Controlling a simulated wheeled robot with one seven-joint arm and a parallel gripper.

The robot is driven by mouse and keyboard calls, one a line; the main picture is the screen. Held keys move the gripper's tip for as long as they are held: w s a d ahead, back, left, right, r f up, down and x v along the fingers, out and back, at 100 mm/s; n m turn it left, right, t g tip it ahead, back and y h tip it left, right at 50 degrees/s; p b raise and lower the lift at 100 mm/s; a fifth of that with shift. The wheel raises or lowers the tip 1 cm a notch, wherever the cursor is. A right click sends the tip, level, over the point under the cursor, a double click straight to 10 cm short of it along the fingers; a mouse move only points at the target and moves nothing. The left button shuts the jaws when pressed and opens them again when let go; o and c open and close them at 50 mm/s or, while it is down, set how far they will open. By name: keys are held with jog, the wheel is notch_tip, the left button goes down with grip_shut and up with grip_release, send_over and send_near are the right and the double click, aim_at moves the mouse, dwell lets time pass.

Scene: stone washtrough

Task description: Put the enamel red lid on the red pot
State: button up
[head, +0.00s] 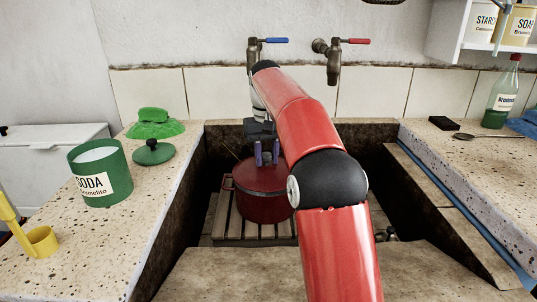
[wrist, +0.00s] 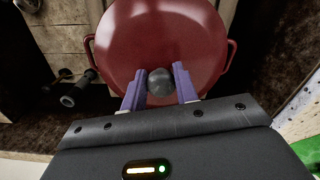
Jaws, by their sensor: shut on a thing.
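The red pot (head: 262,205) stands on a wooden slatted rack in the stone trough, with a side handle showing at its left. The red lid (wrist: 157,32) covers the pot's top in the wrist view, and I see no clear gap between them. In the head view the lid (head: 255,179) also sits at the pot's rim. My gripper (wrist: 160,88) is above the lid, its two purple fingers shut on the lid's dark round knob (wrist: 160,81). The gripper (head: 266,157) also shows in the head view. Part of the pot is hidden behind my arm.
On the right ledge are a green bottle (head: 501,96), a dark block and a spoon. Taps hang above.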

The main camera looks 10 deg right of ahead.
jog(key=shift+f, duration=0.5)
dwell(1.3)
jog(key=o, duration=1.7)
jog(key=shift+r, duration=3.5)
